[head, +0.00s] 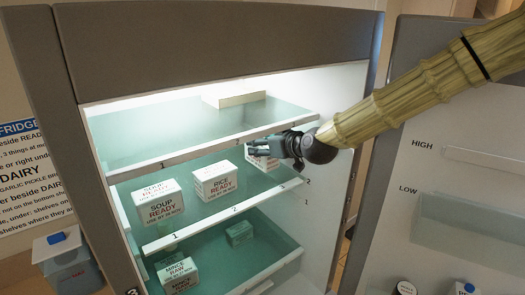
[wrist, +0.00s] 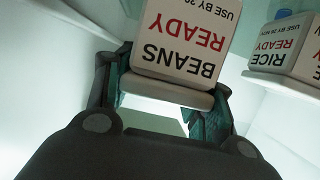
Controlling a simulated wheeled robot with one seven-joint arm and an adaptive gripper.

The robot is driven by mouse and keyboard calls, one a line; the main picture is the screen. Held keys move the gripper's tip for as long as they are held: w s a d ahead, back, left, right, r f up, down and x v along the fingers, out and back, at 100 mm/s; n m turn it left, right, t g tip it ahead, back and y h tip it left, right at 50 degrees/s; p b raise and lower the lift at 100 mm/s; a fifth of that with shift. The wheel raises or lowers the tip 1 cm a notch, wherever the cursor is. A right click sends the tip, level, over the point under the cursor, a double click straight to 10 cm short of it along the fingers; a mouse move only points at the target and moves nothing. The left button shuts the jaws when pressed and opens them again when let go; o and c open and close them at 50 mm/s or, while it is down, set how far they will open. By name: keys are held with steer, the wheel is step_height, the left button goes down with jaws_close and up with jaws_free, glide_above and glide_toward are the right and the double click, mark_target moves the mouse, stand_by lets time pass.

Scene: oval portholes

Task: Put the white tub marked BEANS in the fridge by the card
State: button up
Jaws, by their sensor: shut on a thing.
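The white tub marked BEANS READY (wrist: 180,45) is between the fingers of my gripper (wrist: 160,105) in the wrist view, its print upside down there. In the head view my gripper (head: 268,148) reaches into the fridge at the right of the middle shelf. The tub (head: 262,162) shows there partly hidden by the gripper, right of the RICE READY tub (head: 215,181). I cannot tell whether it touches the shelf. The card (head: 30,175) on the left is cut off; FRIDGE, READY, DAIRY and GARLIC PICKLE can be read.
A SOUP READY tub (head: 158,203) stands left on the middle shelf (head: 205,222). The top shelf (head: 200,128) holds a pale block (head: 234,99) at the back. MINCE tubs (head: 178,272) and a greenish box (head: 239,233) are below. The open door (head: 450,170) is at the right.

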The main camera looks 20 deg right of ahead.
steer(key=shift+f+p, duration=0.7)
steer(key=shift+f, duration=0.8)
steer(key=shift+f, duration=0.1)
steer(key=o, duration=1.4)
steer(key=shift+s, duration=0.1)
steer(key=shift+b+v, duration=1.35)
steer(key=shift+v, duration=4.6)
